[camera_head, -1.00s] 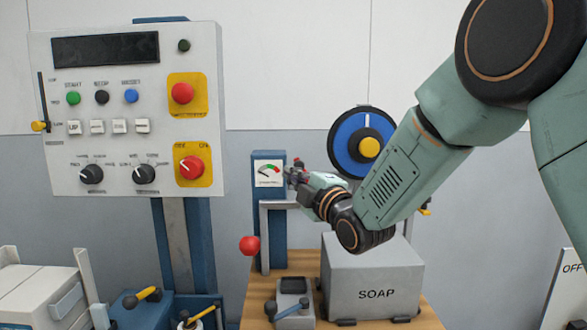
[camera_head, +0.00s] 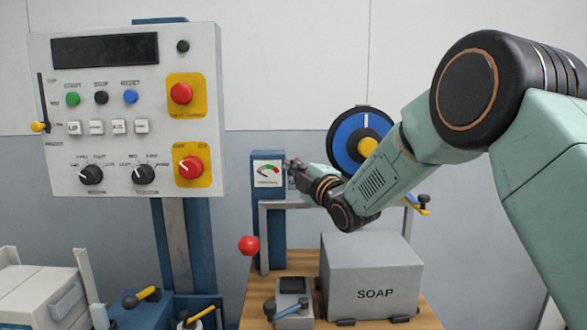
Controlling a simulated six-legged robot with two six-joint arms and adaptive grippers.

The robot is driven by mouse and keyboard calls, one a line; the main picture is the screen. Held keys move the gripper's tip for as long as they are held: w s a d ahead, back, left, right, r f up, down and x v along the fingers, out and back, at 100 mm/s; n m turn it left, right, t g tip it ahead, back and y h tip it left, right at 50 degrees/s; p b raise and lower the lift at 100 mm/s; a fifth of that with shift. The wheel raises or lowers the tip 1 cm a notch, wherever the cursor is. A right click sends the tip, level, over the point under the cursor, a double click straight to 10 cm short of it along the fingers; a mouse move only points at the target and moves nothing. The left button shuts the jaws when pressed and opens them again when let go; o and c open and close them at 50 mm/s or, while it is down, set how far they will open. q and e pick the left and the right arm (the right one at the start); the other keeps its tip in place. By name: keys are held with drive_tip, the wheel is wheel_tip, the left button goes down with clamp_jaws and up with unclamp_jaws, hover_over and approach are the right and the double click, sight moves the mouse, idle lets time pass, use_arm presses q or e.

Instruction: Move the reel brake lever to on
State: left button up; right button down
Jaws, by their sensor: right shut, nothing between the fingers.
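A blue and black reel (camera_head: 352,140) with a yellow hub stands behind my right arm, which covers its lower right part. A yellow lever with a black knob (camera_head: 424,200) shows to the right of my forearm; its mount is hidden, and I cannot tell for sure that it is the reel brake lever. My right gripper (camera_head: 291,165) is shut and empty, at the right edge of the gauge (camera_head: 267,174) on the blue post. I cannot tell whether it touches the post. My left gripper is out of view.
A grey SOAP box (camera_head: 372,275) stands on the wooden table below my right arm. A red ball knob (camera_head: 249,245) on a grey bar is left of it, with a small lever block (camera_head: 291,300) in front. A button panel (camera_head: 125,110) fills the left side.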

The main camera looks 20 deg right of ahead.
drive_tip(key=shift+a+r, duration=0.1)
drive_tip(key=shift+a, duration=0.15)
drive_tip(key=shift+s+d, duration=0.1)
drive_tip(key=shift+d, duration=0.3)
drive_tip(key=shift+r+m+b, duration=0.1)
drive_tip(key=shift+m+b, duration=0.2)
drive_tip(key=shift+m, duration=0.1)
drive_tip(key=shift+r+t, duration=0.1)
drive_tip(key=shift+t, duration=0.2)
